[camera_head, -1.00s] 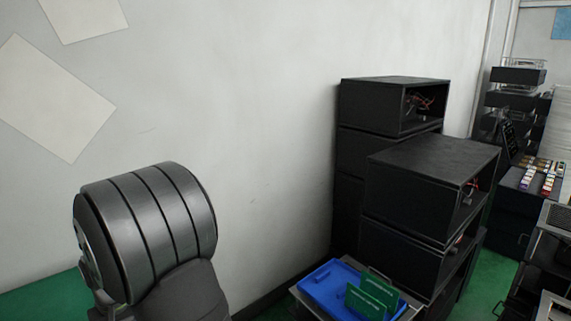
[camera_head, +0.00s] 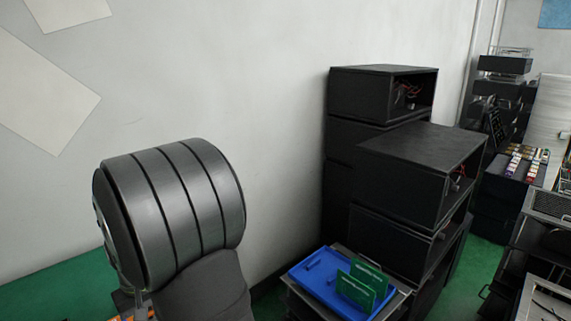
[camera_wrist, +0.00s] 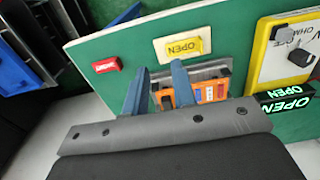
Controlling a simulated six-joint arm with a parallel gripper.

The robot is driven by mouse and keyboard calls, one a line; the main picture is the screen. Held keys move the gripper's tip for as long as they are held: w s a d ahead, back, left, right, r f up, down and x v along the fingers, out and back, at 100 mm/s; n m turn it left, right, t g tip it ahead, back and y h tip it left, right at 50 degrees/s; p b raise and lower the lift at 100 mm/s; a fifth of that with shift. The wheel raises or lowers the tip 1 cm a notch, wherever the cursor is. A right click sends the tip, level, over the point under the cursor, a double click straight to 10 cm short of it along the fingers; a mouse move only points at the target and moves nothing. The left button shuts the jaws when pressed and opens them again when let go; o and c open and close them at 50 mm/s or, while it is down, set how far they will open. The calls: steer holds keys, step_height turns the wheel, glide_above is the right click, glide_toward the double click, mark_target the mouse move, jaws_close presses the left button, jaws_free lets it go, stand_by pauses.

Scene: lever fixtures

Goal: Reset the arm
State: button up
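My gripper (camera_wrist: 161,68) shows in the wrist view with two blue fingers standing apart and nothing seen between their tips. Just beyond the fingers, an orange device (camera_wrist: 208,93) is mounted on a metal plate on a green panel (camera_wrist: 120,47). The fingers partly hide it, and I cannot tell whether they touch it. A yellow "OPEN" label (camera_wrist: 183,46) is above the device, and a red block (camera_wrist: 106,64) is to its left. In the head view my grey arm fills the lower left and the gripper is out of sight.
In the wrist view, a yellow-framed panel with dark switches (camera_wrist: 290,47) and a lit green "OPEN" sign (camera_wrist: 286,104) stand at right. In the head view, black cabinets (camera_head: 420,145) and a blue tray (camera_head: 318,283) with green boards stand right of my arm, along the wall.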

steer(key=w+d+r, duration=0.1)
steer(key=w+d, duration=0.9)
steer(key=w, duration=0.5)
steer(key=a+f, duration=0.2)
steer(key=a, duration=0.1)
steer(key=a+f, duration=0.2)
steer(key=a, duration=0.2)
steer(key=s+a+f, duration=0.1)
steer(key=a+f, duration=0.1)
steer(key=a, duration=0.2)
steer(key=shift+s+f, duration=0.1)
steer(key=shift+f, duration=1.65)
